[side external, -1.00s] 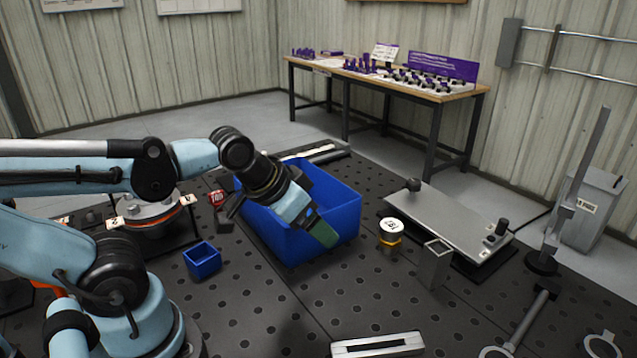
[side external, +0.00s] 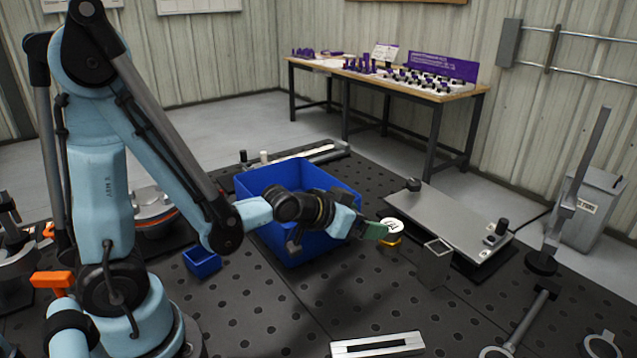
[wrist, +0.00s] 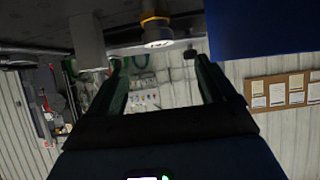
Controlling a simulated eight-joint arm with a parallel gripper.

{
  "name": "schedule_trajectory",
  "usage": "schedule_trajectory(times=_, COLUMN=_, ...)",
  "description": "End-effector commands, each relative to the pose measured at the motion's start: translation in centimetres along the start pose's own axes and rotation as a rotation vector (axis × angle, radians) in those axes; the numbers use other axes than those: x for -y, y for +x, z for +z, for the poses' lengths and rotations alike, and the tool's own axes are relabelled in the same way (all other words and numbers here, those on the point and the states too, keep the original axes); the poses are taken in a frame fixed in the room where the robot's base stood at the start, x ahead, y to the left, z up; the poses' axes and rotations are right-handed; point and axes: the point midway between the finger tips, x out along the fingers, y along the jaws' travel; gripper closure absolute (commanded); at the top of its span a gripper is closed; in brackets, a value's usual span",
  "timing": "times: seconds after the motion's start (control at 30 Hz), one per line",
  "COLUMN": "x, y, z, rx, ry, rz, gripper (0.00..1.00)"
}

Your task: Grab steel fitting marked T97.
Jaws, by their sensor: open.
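A short round fitting (side external: 392,225) with a white marked top and a yellow band stands on the dark perforated table, right of the large blue bin. Its marking is too small to read surely as T97. It also shows in the wrist view (wrist: 157,30), upside down, near the top edge and roughly centred between the fingers. My gripper (side external: 380,232) has green fingers and is held nearly level beside the fitting; in the side view its tips overlap the fitting's left side. The wrist view (wrist: 161,75) shows the fingers apart with nothing between them. I cannot tell whether they touch the fitting.
The large blue bin (side external: 340,187) stands close by my gripper, on the right in the wrist view. A grey square tube (side external: 434,264) stands just right of the fitting, before a grey plate (side external: 455,220). A small blue bin (side external: 203,261) stands left. The front table is mostly clear.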

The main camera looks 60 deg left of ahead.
Motion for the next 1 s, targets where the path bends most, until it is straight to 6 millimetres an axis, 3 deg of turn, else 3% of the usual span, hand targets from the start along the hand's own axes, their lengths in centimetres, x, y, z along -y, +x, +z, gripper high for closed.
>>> schedule_trajectory(times=0.27, x=0.0, y=0.9, z=0.2, rx=-0.034, ry=0.000, rz=-0.001, gripper=0.16)
schedule_trajectory(times=0.8, x=0.0, y=6.7, z=0.1, rx=-0.032, ry=0.000, rz=0.000, gripper=0.16)
schedule_trajectory(times=1.0, x=0.0, y=7.5, z=0.1, rx=-0.032, ry=0.000, rz=0.000, gripper=0.16)
